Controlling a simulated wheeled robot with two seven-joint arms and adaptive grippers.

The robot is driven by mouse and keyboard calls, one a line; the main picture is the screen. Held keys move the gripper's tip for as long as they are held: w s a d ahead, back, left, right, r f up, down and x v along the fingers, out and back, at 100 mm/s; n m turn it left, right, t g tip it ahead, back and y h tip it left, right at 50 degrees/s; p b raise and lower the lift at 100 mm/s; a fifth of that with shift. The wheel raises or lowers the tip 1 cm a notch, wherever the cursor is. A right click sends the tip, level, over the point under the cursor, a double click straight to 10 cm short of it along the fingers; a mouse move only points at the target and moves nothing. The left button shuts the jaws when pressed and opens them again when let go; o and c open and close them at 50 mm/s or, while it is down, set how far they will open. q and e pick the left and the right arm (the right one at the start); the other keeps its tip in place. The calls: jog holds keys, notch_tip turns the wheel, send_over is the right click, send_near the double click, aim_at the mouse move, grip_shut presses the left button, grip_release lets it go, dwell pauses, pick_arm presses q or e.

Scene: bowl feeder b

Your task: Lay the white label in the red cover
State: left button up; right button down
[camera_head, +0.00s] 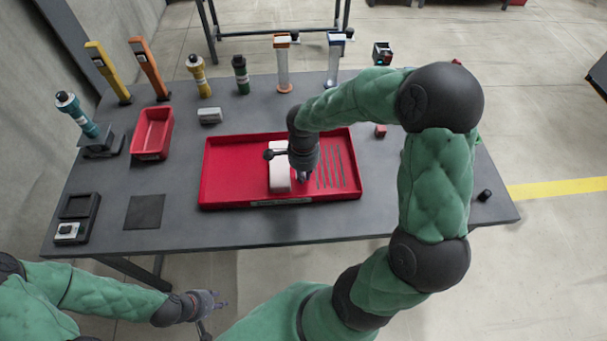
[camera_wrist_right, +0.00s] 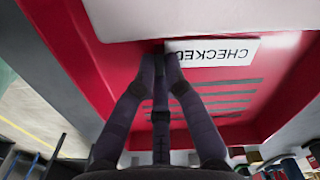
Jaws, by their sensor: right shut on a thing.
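The red cover (camera_head: 228,183) is a wide, shallow, tray-like piece lying on the table, with several dark slots in its right part. Its red floor and walls fill much of the right wrist view (camera_wrist_right: 120,65). My right gripper (camera_head: 303,177) is low over the cover, just right of a white block. In the wrist view its fingers (camera_wrist_right: 167,58) are closed at the left end of the white label (camera_wrist_right: 220,52), which reads "CHECKED". The label is mostly hidden in the head view. I cannot tell whether it touches the floor. My left gripper (camera_head: 217,299) is open and empty, off the table's front edge.
The white block (camera_head: 280,180) lies inside the cover. Several upright tools and posts (camera_head: 283,70) line the back. The front table strip is clear.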

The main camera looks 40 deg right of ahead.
jog(key=shift+f, duration=0.2)
jog(key=c, duration=1.3)
grip_release()
jog(key=shift+r, duration=0.2)
jog(key=shift+r, duration=0.4)
notch_tip(320, 180, up, 11)
jog(key=p, duration=0.4)
jog(key=shift+r, duration=0.15)
